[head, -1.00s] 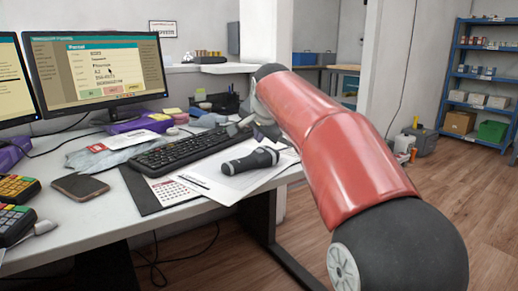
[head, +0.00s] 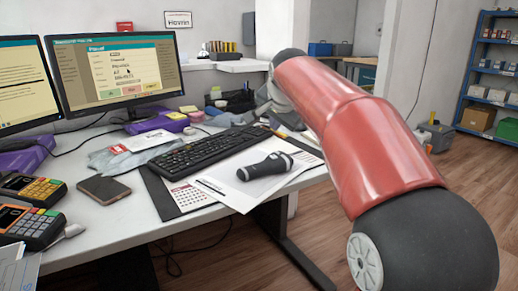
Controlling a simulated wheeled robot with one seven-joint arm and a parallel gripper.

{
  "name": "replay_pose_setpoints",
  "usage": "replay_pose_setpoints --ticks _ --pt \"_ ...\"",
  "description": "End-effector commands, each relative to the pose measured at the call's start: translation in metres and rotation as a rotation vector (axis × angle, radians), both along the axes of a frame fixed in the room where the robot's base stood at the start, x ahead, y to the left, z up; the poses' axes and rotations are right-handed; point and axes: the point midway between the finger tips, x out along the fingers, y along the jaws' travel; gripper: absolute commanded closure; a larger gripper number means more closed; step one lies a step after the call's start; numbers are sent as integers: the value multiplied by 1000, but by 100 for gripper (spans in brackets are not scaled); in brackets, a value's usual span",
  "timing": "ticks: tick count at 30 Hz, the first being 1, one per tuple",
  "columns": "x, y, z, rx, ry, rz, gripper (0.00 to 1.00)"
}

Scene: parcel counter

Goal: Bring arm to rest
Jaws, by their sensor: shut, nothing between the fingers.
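My arm reaches from the lower right over the counter's right end, with its red link in front. My gripper (head: 264,112) is at the far end of the arm, beyond the keyboard's right end. It is small and partly hidden by my own wrist. It looks shut and empty. I cannot tell whether it touches anything.
The white counter (head: 110,225) holds a keyboard (head: 190,155), a dark handheld device (head: 264,166) on papers, a phone (head: 104,188), card terminals (head: 30,225) and two monitors (head: 115,75). Open wooden floor (head: 455,200) lies to the right, before a blue shelf (head: 490,75).

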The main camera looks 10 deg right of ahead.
Motion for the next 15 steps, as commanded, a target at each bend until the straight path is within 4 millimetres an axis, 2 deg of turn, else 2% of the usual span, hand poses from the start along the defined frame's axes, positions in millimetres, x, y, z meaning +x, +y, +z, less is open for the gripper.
replay_pose_setpoints --ticks 4,7,11,15 --pt "-53 0 -8 -78 42 82 100" --pt "-108 0 -26 -158 91 177 100" --pt "-184 -1 -65 -261 158 314 100" --pt "-260 -2 -116 -351 220 461 100"
